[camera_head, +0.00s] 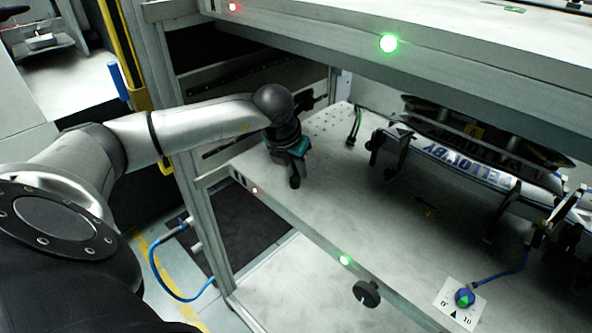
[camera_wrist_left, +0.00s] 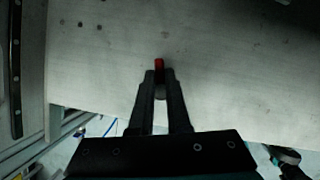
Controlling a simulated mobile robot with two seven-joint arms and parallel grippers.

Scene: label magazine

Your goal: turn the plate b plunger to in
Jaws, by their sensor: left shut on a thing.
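My left gripper (camera_head: 294,182) reaches in from the left over the left end of the lower shelf, pointing down near its front edge. In the left wrist view the two fingers (camera_wrist_left: 160,78) are close together, shut on a small red-tipped thing (camera_wrist_left: 159,63). It may be the plate b plunger, but I cannot tell; the rest of it is hidden by the fingers. In the head view the fingers hide it. No plunger or plate label b can be made out for certain. My right gripper is not in view.
The lower shelf (camera_head: 330,215) is clear around the gripper. Label-bearing racks (camera_head: 487,168) stand right. A black knob (camera_head: 367,293) is on the front edge; a blue-green knob (camera_head: 464,298) sits on a dial plate. The upper shelf (camera_head: 450,75) overhangs the back.

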